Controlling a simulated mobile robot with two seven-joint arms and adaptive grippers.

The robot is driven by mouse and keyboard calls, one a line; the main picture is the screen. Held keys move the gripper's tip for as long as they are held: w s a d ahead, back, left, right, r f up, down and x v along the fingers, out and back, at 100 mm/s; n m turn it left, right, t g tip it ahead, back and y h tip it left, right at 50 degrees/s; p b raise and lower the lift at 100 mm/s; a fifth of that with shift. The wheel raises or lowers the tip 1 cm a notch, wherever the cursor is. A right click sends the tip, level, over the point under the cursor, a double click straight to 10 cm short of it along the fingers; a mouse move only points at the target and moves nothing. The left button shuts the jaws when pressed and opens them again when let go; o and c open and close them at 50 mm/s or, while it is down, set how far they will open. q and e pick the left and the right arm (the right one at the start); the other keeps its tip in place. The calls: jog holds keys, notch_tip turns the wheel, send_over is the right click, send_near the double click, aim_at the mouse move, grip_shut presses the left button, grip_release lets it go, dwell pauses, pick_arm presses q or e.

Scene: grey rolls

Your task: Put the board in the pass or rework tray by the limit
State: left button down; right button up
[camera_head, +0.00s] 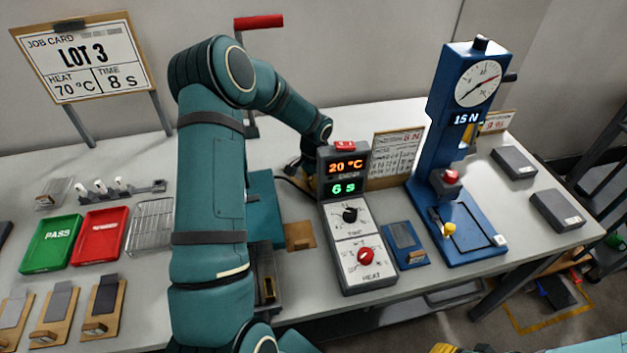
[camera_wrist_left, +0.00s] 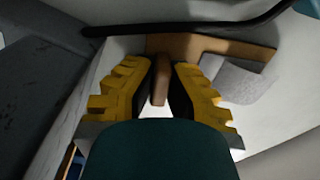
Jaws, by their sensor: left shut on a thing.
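My left gripper (camera_wrist_left: 162,78) has its yellow-padded fingers shut on the wooden handle of a board (camera_wrist_left: 212,45), a tan wooden piece with a grey pad (camera_wrist_left: 240,80) in the left wrist view. In the head view that gripper is mostly hidden behind the heat and time box (camera_head: 345,215), so the held board cannot be made out there. The green PASS tray (camera_head: 50,245) and the red tray (camera_head: 98,238) lie on the left of the bench; the red one's label is unclear. A yellow tip, perhaps of my right gripper (camera_head: 442,348), shows at the bottom edge.
The box reads 20 °C and 6 s. A job card (camera_head: 85,57) reads LOT 3, 70 °C, 8 s. A blue press (camera_head: 455,170) with a dial and 15 N display stands right. A wire rack (camera_head: 150,228) and several wooden boards (camera_head: 102,305) lie left. My left arm covers the middle bench.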

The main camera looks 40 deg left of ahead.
pick_arm(q)
jog(key=shift+f, duration=0.2)
jog(key=c, duration=1.1)
grip_release()
jog(key=shift+c, duration=0.2)
jog(key=shift+r, duration=0.1)
